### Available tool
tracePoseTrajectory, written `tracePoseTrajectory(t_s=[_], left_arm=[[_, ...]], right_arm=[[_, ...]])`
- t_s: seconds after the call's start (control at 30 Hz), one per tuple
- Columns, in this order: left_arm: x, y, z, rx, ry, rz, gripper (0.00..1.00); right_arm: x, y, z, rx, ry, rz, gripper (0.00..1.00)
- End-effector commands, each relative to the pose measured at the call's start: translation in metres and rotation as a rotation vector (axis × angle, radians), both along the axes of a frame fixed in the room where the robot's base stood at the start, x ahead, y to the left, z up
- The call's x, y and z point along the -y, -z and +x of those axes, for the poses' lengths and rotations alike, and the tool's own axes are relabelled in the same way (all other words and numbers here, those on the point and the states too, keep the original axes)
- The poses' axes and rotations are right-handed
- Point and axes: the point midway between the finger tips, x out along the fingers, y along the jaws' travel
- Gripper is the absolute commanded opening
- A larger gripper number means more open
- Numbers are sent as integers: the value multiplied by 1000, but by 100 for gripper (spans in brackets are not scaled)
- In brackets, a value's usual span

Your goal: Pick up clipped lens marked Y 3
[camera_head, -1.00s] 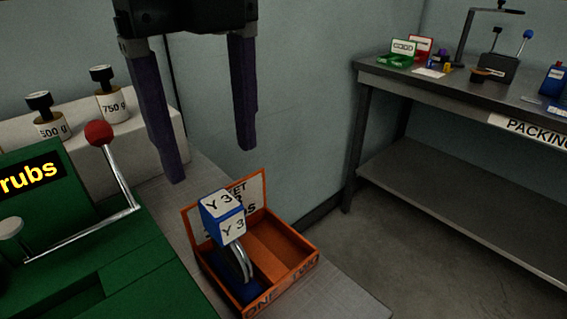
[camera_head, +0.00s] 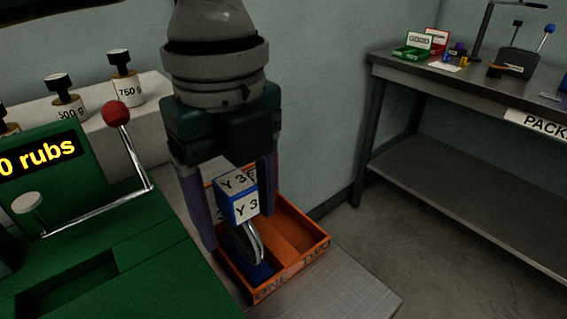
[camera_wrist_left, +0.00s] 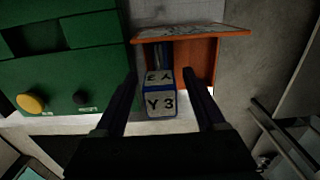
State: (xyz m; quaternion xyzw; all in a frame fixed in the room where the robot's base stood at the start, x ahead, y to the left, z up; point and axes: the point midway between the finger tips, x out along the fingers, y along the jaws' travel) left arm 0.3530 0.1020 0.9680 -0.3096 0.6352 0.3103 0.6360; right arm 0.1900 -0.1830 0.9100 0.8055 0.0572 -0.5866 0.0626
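The clipped lens marked Y 3 (camera_head: 239,196) has a blue block with white Y 3 labels on top and front, above a clear lens and a blue base. It stands in the left compartment of an orange tray (camera_head: 301,277) marked ONE and TWO. My left gripper (camera_head: 238,225) is open, pointing down, with one purple finger on each side of the block. In the left wrist view the Y 3 block (camera_wrist_left: 159,104) lies between the two open fingers, with gaps on both sides. My right gripper is not in view.
A green machine (camera_head: 110,240) with a red-knobbed lever (camera_head: 117,114) stands close left of the tray. Weights, one marked 750 g (camera_head: 126,80), stand on a white block behind. The tray's right compartment looks empty. A packing bench (camera_head: 450,90) is at the right.

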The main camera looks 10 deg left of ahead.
Motion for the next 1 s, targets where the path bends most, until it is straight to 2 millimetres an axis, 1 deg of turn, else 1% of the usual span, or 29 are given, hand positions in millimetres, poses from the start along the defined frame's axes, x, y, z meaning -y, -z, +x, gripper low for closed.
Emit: tracePoseTrajectory(t_s=[0.03, 0.07, 0.6, 0.63, 1.0], left_arm=[[0, 0, 0, 0, 0, 0, 66], [0, 0, 0, 0, 0, 0, 62], [0, -1, 0, 1, 0, -1, 2], [0, -1, 0, 1, 0, -1, 0], [0, -1, 0, 1, 0, -1, 0]], right_arm=[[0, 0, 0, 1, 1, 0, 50], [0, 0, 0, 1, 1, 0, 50], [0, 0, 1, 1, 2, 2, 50], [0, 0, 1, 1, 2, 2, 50], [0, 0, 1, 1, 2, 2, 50]])
